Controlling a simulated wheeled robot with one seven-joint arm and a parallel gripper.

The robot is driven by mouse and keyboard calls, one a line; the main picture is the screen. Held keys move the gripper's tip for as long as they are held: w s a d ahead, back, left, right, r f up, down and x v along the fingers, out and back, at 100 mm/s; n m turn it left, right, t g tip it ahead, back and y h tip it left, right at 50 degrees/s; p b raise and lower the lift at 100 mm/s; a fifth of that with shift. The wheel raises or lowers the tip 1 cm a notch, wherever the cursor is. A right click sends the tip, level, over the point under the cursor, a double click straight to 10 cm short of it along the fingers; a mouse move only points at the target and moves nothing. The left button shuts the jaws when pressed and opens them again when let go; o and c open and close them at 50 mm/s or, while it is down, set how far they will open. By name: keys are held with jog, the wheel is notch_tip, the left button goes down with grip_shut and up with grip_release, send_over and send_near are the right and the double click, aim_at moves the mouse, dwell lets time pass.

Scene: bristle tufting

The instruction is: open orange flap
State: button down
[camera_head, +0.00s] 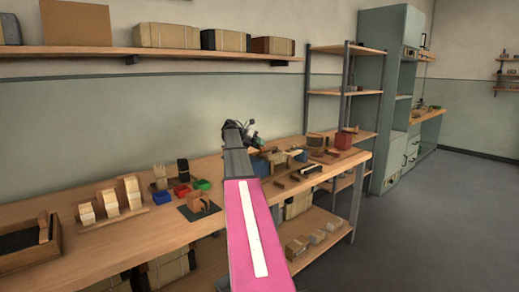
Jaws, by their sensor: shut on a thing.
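My gripper (249,132) is at the far end of my pink and grey arm, above the back part of the workbench. It is small and dark in this view. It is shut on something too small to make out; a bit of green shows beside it. I cannot pick out an orange flap with certainty. An orange-brown block-like piece (198,201) sits on a dark mat on the bench, left of my arm and apart from my gripper. My arm hides part of the bench.
The wooden workbench (130,235) runs along the wall. Wooden stands (108,202), small red, blue and green bins (181,190) and a red box (343,140) stand on it. A shelf with boxes (166,36) hangs above. A rack (347,91) stands behind the right end. Floor at right is clear.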

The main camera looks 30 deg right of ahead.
jog(key=shift+w+a+r+n+g+h, duration=0.1)
jog(key=shift+w+n+g+h, duration=0.15)
jog(key=shift+w+g, duration=0.15)
jog(key=shift+w+a+r+n+g+h, duration=0.15)
jog(key=shift+w+n+g, duration=0.15)
jog(key=shift+w, duration=0.2)
jog(key=shift+d, duration=0.1)
jog(key=c, duration=0.9)
grip_release()
jog(key=shift+v, duration=5.4)
